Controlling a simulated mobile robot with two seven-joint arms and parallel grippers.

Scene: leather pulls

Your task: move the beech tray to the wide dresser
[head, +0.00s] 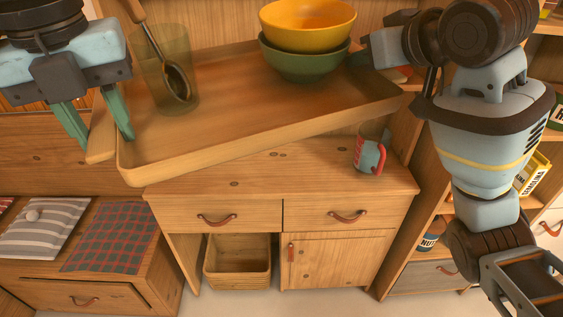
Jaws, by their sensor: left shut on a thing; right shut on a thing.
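The beech tray (225,141) is held up in front of me, with a yellow bowl (308,22) stacked in a green bowl (303,64) and a greenish glass (152,85) holding a dark spoon (178,82). My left gripper (99,130) is shut on the tray's left handle, its green fingers either side. My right gripper (405,76) is shut at the tray's right end; its fingertips are mostly hidden. A wooden dresser (290,182) with two drawers and a door shows below and behind the tray. I cannot tell the gap between them.
A red, white and blue mug (370,153) stands at the dresser top's right end. A basket (238,262) sits in its lower opening. A low cabinet at left bears a striped cloth (44,226) and a checked cloth (110,238). Shelves stand at right. The visible dresser top is otherwise clear.

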